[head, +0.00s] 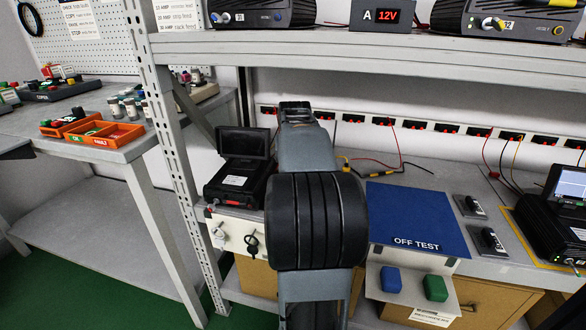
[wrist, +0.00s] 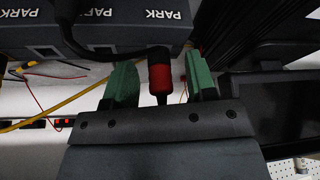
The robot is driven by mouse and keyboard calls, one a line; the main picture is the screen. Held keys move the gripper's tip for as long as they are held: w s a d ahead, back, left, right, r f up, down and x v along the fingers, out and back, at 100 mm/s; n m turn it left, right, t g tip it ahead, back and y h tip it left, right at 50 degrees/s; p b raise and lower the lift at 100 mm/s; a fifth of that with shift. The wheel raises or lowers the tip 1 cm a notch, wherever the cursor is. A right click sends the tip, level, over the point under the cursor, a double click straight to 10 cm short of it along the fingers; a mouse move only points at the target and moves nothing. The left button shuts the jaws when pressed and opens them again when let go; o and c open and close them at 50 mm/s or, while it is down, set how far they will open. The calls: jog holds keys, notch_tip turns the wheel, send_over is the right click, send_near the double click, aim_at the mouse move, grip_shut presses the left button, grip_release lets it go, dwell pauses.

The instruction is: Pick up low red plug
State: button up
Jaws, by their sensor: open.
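A red plug (wrist: 160,80) with a black collar hangs from a thick black cable in the wrist view. My gripper (wrist: 161,66) is open, with one green finger on each side of the plug. A small gap shows between the plug and each finger, wider on the right. How far the plug reaches in depth between the fingers is hard to tell. In the head view my arm hides this area, and I cannot make out the plug or the fingers there.
Dark holders marked PARK (wrist: 96,12) are close above the plug in the wrist view. A yellow cable (wrist: 70,100) runs at left. In the head view, a shelf (head: 380,52) overhangs the bench; a blue OFF TEST mat (head: 415,215) lies right of my arm, a black tester (head: 238,165) left.

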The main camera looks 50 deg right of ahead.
jog(key=c, duration=0.8)
jog(key=shift+r, duration=0.15)
jog(key=shift+c, duration=0.2)
jog(key=shift+r, duration=0.25)
notch_tip(320, 180, up, 3)
jog(key=p, duration=0.3)
jog(key=shift+r, duration=0.2)
jog(key=s+a+p, duration=0.2)
jog(key=s+a, duration=1)
jog(key=shift+s+a+f+p, duration=0.3)
jog(key=shift+s+a, duration=0.05)
jog(key=shift+s, duration=0.05)
